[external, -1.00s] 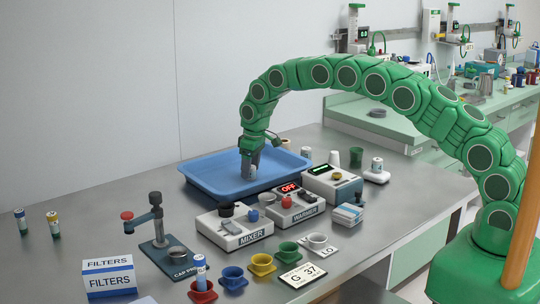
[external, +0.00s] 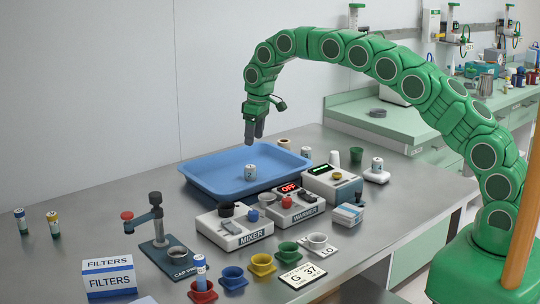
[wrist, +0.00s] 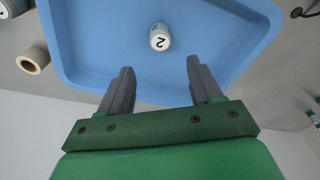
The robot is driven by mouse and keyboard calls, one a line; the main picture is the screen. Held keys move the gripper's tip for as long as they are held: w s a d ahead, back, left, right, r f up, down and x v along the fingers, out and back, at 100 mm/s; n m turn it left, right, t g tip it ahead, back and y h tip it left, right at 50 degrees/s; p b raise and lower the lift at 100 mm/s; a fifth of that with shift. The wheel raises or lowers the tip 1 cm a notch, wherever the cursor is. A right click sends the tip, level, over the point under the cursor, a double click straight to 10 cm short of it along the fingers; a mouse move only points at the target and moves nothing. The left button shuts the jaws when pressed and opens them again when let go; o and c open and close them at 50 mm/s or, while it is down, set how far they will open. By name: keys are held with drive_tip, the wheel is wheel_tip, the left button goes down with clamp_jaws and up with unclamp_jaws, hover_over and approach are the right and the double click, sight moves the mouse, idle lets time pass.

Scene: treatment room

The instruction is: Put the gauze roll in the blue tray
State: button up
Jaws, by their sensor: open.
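The blue tray (external: 213,180) lies on the steel bench, and its floor fills much of the wrist view (wrist: 85,45). A small white cylinder (external: 250,172) stands inside the tray; the wrist view shows a dark "2" on it (wrist: 159,38). I cannot tell whether it is the gauze roll. A beige roll with a hollow core (wrist: 33,60) sits outside the tray by its rim; it also shows behind the tray in the external view (external: 283,144). My gripper (external: 255,138) is open and empty above the tray, apart from the cylinder.
The mixer (external: 232,228), the warmer (external: 294,208) and another box device (external: 331,183) stand close in front of the tray. A cap press (external: 160,240), several coloured cups and a filters box (external: 108,277) are nearer.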

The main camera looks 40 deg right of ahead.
drive_tip(key=s+d+r+m, duration=0.1)
drive_tip(key=s+d+r, duration=0.35)
drive_tip(key=s, duration=0.45)
drive_tip(key=s+d+r+m+g, duration=0.1)
drive_tip(key=s+d+r, duration=0.35)
drive_tip(key=s, duration=0.45)
drive_tip(key=s+d+r+m, duration=0.1)
drive_tip(key=s+d+r, duration=0.35)
drive_tip(key=s, duration=0.35)
drive_tip(key=s+d+f+m+g, duration=0.1)
drive_tip(key=s+d, duration=0.1)
drive_tip(key=s, duration=1.6)
drive_tip(key=s+d+f+m+g, duration=0.1)
drive_tip(key=s+d, duration=0.2)
drive_tip(key=s, duration=1.5)
drive_tip(key=shift+f+m+h, duration=0.25)
drive_tip(key=shift+m+h, duration=0.05)
